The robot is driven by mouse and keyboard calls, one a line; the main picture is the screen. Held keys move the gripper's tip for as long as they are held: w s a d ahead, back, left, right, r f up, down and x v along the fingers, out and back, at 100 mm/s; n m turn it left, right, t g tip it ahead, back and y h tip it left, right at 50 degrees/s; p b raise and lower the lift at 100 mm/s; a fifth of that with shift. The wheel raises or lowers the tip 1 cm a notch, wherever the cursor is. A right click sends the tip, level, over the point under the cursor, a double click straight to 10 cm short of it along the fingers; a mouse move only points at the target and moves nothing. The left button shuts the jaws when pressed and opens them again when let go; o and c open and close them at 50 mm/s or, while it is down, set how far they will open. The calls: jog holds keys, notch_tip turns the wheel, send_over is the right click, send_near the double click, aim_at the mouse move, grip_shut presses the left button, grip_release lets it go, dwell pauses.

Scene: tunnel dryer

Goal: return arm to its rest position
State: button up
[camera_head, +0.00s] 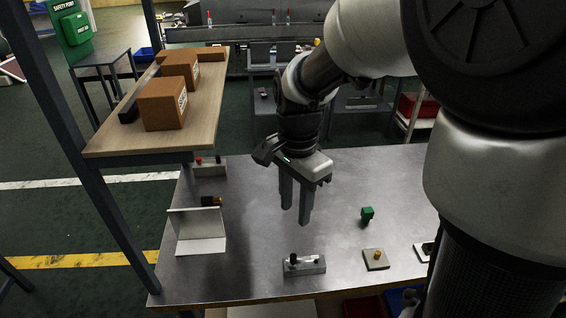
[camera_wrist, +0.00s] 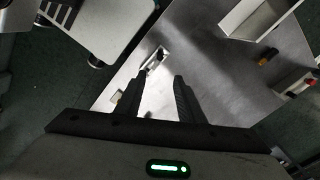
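My gripper (camera_head: 295,202) hangs pointing down above the middle of a grey metal table (camera_head: 340,215). Its two fingers are apart with nothing between them. In the wrist view my gripper (camera_wrist: 160,84) also shows its fingers spread and empty, over the table (camera_wrist: 215,85). My arm comes in from the right of the head view and bends down to the gripper. The fingertips look clear of the objects on the table.
A grey block with a black knob (camera_head: 304,264), a green piece (camera_head: 367,214), a plate with an orange knob (camera_head: 376,259) and a white angled bracket (camera_head: 198,232) are on the table. Boxes (camera_head: 165,108) stand on a raised wooden shelf (camera_head: 120,143) at left.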

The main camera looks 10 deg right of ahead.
jog(key=shift+r, duration=0.1)
jog(key=s+d+r+n+t+p, duration=0.2)
jog(key=s+d+r+n, duration=0.1)
jog(key=s+r+n, duration=0.2)
jog(key=s+d+r+n+t+p, duration=0.1)
jog(key=s+d+r+n+t, duration=0.2)
jog(key=r, duration=0.6)
jog(key=s+n, duration=0.2)
jog(key=s, duration=0.1)
jog(key=shift+s+n+p, duration=0.15)
jog(key=shift+n+p, duration=0.25)
jog(key=shift+s+r+n+t, duration=0.1)
jog(key=shift+s+n+t, duration=0.2)
jog(key=shift+c, duration=0.5)
